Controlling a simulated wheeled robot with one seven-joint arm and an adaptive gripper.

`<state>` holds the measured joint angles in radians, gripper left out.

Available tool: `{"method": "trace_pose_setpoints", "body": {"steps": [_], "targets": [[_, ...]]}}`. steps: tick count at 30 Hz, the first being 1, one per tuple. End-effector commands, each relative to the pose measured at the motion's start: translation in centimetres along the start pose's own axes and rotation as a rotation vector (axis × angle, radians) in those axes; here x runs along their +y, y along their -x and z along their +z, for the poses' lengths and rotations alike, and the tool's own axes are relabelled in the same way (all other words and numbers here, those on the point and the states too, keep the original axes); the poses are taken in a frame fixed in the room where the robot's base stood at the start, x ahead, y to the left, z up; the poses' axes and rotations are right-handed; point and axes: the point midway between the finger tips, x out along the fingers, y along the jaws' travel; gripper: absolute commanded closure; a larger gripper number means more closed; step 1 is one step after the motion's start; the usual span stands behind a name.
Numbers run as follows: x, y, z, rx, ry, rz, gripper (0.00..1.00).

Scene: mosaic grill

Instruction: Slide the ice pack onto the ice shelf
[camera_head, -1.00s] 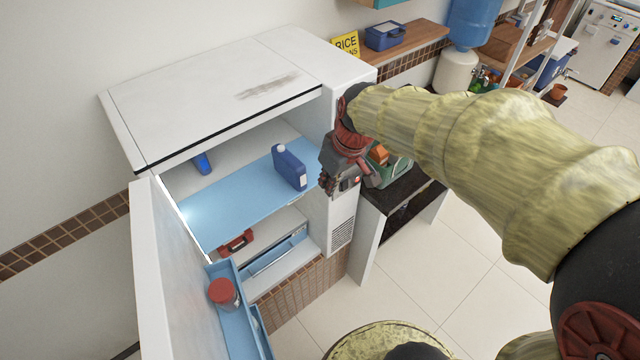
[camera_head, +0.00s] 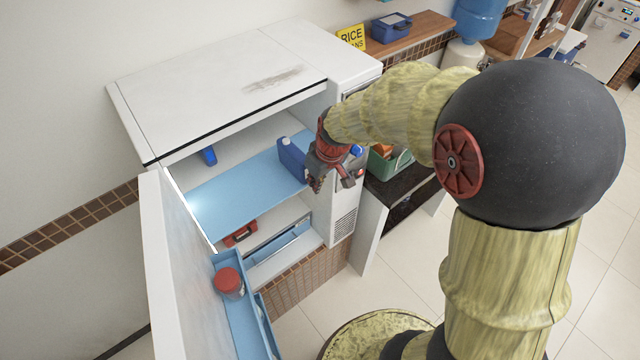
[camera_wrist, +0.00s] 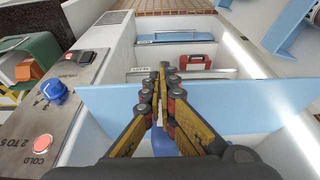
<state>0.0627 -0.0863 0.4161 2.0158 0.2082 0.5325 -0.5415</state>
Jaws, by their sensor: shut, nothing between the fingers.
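The ice pack, a dark blue jug-like block with a light cap (camera_head: 291,158), stands on the right part of the light blue shelf (camera_head: 225,200) inside the open fridge. My gripper (camera_head: 315,186) is shut and empty at the fridge opening, just right of the ice pack and overlapping its right edge in the head view. I cannot tell if they touch. In the wrist view my gripper's fingers (camera_wrist: 163,72) are together above the shelf (camera_wrist: 245,105). A blue patch, likely the ice pack (camera_wrist: 164,143), shows between the fingers' bases, mostly hidden.
The open fridge door (camera_head: 175,270) stands at left, with a red-lidded jar (camera_head: 228,282) in its rack. A small blue object (camera_head: 209,156) is deeper inside. A red case (camera_head: 240,233) lies below the shelf. A control panel with a blue knob (camera_wrist: 54,90) borders the opening.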

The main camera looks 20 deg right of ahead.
Motion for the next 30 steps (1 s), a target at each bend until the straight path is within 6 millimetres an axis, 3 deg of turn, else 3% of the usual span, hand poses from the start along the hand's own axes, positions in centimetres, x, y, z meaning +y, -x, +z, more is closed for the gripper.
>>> {"method": "trace_pose_setpoints", "body": {"steps": [11,22,26,30], "targets": [[0.0,-0.3,-0.6,-0.001,0.001,-0.001,1.00],[0.0,-2.9,-8.7,-0.001,0.002,-0.001,1.00],[0.0,-3.2,-10.5,0.000,0.001,-0.001,1.00],[0.0,-3.4,-11.0,-0.001,0.000,-0.001,1.00]]}}
